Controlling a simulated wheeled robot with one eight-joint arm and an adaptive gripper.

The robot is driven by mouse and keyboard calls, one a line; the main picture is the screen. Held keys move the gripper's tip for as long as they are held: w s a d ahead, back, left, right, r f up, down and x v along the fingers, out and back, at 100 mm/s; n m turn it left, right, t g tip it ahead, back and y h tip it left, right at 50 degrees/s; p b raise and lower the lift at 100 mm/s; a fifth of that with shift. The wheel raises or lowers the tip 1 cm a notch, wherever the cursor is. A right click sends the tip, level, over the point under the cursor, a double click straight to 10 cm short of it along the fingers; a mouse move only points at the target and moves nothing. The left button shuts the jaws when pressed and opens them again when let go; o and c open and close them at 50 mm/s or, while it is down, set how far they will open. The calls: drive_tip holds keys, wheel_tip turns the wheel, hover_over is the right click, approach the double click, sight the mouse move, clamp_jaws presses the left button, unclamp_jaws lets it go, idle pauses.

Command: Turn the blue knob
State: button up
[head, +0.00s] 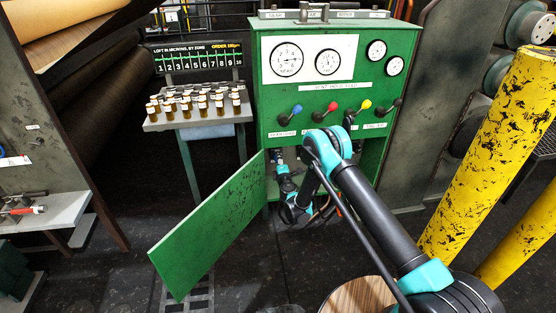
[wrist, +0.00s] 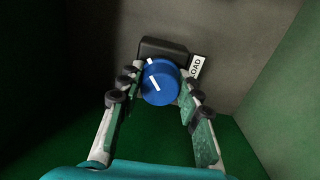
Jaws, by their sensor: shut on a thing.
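The blue knob (wrist: 157,88) is round with a white pointer line, which slants toward the upper left in the wrist view. It sits on a black block (wrist: 163,48) inside the green cabinet. My gripper (wrist: 160,82) has one finger on each side of the knob and is shut on it. In the head view my gripper reaches into the open lower part of the green cabinet (head: 310,100); the knob cannot be made out there. A white label (wrist: 196,67) reading "OAD" is beside the knob, partly cut off.
The cabinet's green door (head: 210,225) hangs open at left. Above the opening are gauges (head: 289,57) and levers with coloured balls, one blue (head: 296,109). A stand with several small bottles (head: 203,107) is at left; yellow posts (head: 495,150) are at right.

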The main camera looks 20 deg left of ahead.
drive_tip(key=shift+s, duration=0.1)
drive_tip(key=o, duration=1.2)
drive_tip(key=shift+c, duration=0.2)
drive_tip(key=shift+m, duration=0.3)
